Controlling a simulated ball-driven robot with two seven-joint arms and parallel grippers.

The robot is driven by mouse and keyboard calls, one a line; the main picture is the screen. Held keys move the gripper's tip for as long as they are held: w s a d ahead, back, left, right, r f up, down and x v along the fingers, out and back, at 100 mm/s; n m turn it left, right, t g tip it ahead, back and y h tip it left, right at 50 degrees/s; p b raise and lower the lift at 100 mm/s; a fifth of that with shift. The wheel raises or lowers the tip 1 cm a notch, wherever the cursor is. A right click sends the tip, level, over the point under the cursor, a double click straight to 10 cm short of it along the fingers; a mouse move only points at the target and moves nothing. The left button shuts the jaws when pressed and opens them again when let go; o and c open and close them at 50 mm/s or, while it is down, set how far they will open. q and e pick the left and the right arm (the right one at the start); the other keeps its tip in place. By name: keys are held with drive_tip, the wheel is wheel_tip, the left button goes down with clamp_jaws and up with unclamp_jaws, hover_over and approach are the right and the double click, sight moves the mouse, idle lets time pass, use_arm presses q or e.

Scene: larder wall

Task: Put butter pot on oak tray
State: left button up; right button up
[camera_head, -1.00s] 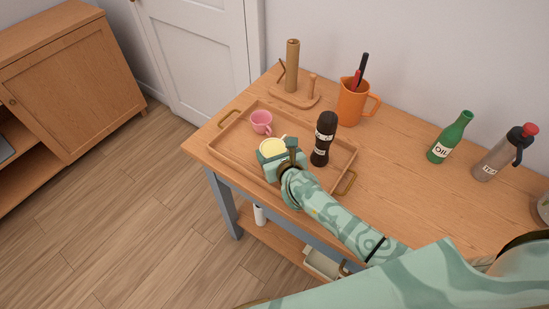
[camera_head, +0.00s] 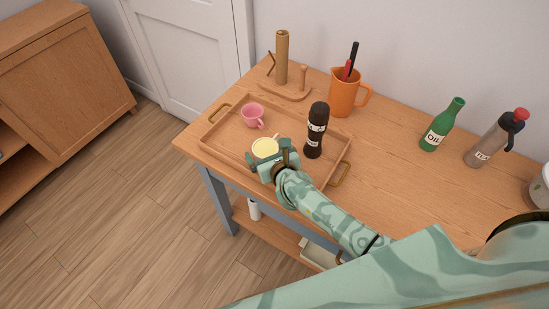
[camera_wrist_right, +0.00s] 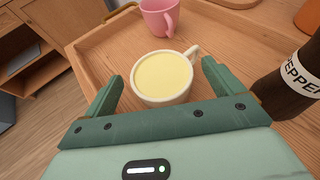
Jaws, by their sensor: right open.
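The butter pot (camera_head: 265,147) is a cream cup with a side handle and pale yellow contents. It stands upright on the oak tray (camera_head: 226,137), near the tray's front edge. In the right wrist view the pot (camera_wrist_right: 162,76) sits between the two green fingers, with its handle pointing to the upper right and tray floor (camera_wrist_right: 95,45) around it. My right gripper (camera_head: 268,156) is open around the pot's near side, with small gaps visible beside the pot. The pot's lower near side is hidden by the gripper. My left gripper is not in view.
On the tray, a pink cup (camera_head: 252,114) stands behind the pot and a dark pepper mill (camera_head: 316,130) to its right. A wooden paper-roll stand (camera_head: 283,70) and orange jug (camera_head: 346,94) stand behind the tray. A green oil bottle (camera_head: 441,126) and grey bottle (camera_head: 491,142) stand farther right.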

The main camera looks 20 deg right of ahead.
drive_tip(key=p+v, duration=0.1)
drive_tip(key=v, duration=1)
drive_tip(key=shift+r+p, duration=0.1)
drive_tip(key=shift+p, duration=0.3)
